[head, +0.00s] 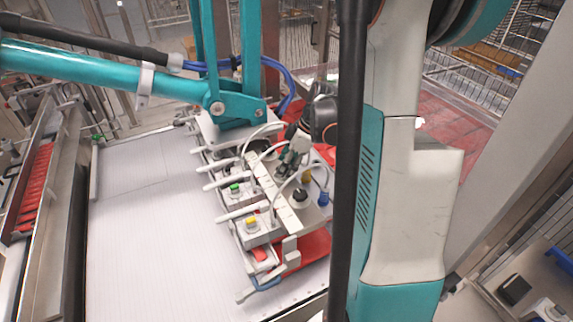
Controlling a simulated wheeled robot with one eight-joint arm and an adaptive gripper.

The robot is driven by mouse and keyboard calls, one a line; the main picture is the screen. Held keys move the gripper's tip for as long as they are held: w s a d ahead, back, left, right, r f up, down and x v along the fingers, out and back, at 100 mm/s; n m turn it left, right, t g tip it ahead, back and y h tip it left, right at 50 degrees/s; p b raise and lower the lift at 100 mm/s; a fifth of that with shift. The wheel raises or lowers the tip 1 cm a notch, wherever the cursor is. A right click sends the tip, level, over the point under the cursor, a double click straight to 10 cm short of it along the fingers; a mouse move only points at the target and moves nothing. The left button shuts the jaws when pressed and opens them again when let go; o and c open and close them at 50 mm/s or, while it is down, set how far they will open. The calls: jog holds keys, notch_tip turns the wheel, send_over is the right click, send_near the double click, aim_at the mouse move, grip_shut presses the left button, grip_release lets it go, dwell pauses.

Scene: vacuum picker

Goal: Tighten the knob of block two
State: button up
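The vacuum picker (230,130) hangs over a white conveyor. Its head carries a row of blocks with coloured tops, including a yellow one (251,221) and a green one (235,188). Beside the row stand several knob-like parts: a black one (300,195), a dark yellow one (307,175) and a blue one (323,198). I cannot tell which belongs to block two. My gripper (291,158) appears small and dark over the far part of the row, near the knobs. Its fingertips blend with hoses and fittings, so its opening and any contact are unclear.
Pale hoses (265,135) arch over the blocks close to my gripper. The picker's teal arms (110,70) rise at the left and behind. The white conveyor (150,230) is bare on the left. My own arm covers much of the right side.

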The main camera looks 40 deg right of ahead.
jog(key=c, duration=1.1)
jog(key=shift+o, duration=0.2)
